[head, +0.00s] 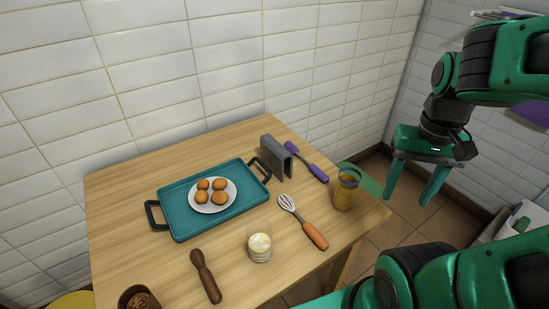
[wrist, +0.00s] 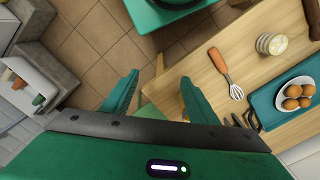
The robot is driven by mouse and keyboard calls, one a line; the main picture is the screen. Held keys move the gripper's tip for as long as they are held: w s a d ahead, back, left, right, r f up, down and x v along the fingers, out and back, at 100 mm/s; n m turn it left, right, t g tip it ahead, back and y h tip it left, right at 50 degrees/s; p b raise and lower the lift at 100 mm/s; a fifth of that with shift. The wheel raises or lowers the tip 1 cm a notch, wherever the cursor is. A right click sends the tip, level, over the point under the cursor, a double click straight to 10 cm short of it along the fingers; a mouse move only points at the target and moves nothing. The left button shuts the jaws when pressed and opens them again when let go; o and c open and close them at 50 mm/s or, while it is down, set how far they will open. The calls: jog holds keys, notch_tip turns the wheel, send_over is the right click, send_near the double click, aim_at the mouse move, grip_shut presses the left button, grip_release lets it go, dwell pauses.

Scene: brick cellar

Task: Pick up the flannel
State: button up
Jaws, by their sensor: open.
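My gripper (head: 410,200) is open and empty, fingers pointing down, in the air to the right of the wooden table. In the wrist view my gripper (wrist: 158,80) has its two green fingers spread, with tiled floor and the table edge beyond them. I cannot make out a flannel for certain. A purple item (head: 530,112), partly hidden behind my arm, is at the far right by the wall; it may be cloth, but I cannot tell.
The wooden table (head: 130,190) bears a teal tray (head: 180,222) with a plate of eggs, a grey holder (head: 275,158), purple spatula (head: 308,163), orange-handled whisk (head: 313,235), amber glass (head: 345,190), candle-like jar (head: 259,247) and brown pestle-like tool (head: 205,277). A pale green surface (head: 362,180) is beyond the table's right edge.

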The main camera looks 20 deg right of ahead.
jog(key=shift+o, duration=0.4)
jog(key=shift+s+r, duration=0.15)
jog(key=shift+s, duration=0.1)
jog(key=n+t, duration=0.4)
jog(key=n, duration=0.5)
send_near(277, 145)
jog(key=shift+s+d+f+y, duration=0.15)
jog(key=shift+d+f+y, duration=0.25)
jog(key=shift+f, duration=0.05)
jog(key=x, duration=0.4)
jog(key=shift+w+a+f, duration=0.25)
jog(key=shift+w, duration=0.15)
jog(key=shift+x, duration=3.1)
jog(key=shift+w+d+f, duration=0.1)
jog(key=shift+d+f, duration=0.05)
jog(key=shift+f, duration=0.05)
jog(key=c, duration=1.2)
